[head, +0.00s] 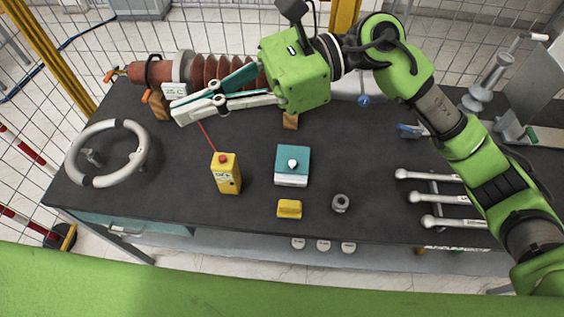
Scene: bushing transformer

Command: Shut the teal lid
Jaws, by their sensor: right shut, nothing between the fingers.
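A small white box (290,181) stands near the middle of the dark workbench. Its teal lid (282,154) with a white knob lies over the top and looks flat; I cannot tell whether a small gap remains. My right gripper (180,114) reaches in from the upper right, above the back of the bench. Its fingers point left, are shut and empty, and are apart from the box and lid, to their upper left. My left gripper is not in view.
A reddish-brown ribbed bushing (150,72) lies along the back left, close to my right gripper. A yellow meter (226,180), yellow block (289,208) and grey nut (341,203) surround the box. A grey ring (136,160) is left; several wrenches (417,174) lie right.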

